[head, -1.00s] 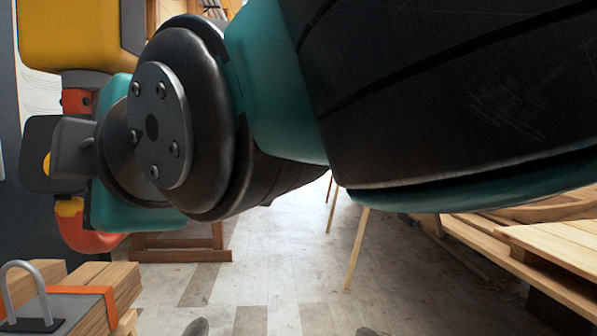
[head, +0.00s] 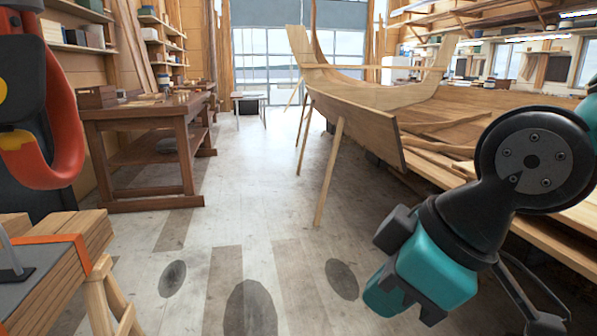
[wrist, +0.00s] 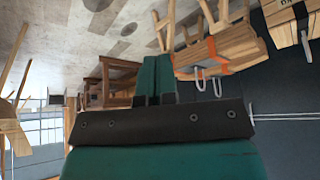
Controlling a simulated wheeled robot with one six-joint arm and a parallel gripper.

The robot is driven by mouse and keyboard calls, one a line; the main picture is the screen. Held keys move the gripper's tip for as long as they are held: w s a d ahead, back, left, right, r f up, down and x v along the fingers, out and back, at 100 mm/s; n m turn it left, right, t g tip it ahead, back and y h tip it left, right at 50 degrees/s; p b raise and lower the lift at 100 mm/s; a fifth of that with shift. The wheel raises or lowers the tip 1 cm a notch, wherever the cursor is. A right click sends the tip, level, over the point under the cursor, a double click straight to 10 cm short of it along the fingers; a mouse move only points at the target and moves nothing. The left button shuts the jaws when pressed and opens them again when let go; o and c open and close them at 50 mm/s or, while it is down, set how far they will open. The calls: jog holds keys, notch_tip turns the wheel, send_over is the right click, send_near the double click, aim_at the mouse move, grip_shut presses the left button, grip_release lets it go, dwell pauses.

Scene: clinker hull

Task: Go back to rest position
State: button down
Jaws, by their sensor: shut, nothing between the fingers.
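In the wrist view, my gripper (wrist: 156,66) shows as two teal fingers side by side, shut with nothing between them. It points out over open space and touches nothing that I can see. In the head view, my folded arm (head: 485,200) is at the right, with its teal and black wrist part low at the lower right. I cannot make out the fingers in the head view.
A strapped timber stack (head: 60,265) on a trestle (head: 105,295) stands close at the lower left. A wooden workbench (head: 150,150) is behind it. The propped boat hull (head: 360,125) fills the right. The floor (head: 245,220) between is clear.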

jog(key=s+d+f+m+g, duration=0.3)
jog(key=s+d+f+m, duration=0.1)
jog(key=s+d+m, duration=0.15)
notch_tip(320, 180, up, 20)
jog(key=p, duration=2)
jog(key=shift+d+r+h, duration=0.2)
jog(key=shift+d+h, duration=0.1)
jog(key=shift+h, duration=0.1)
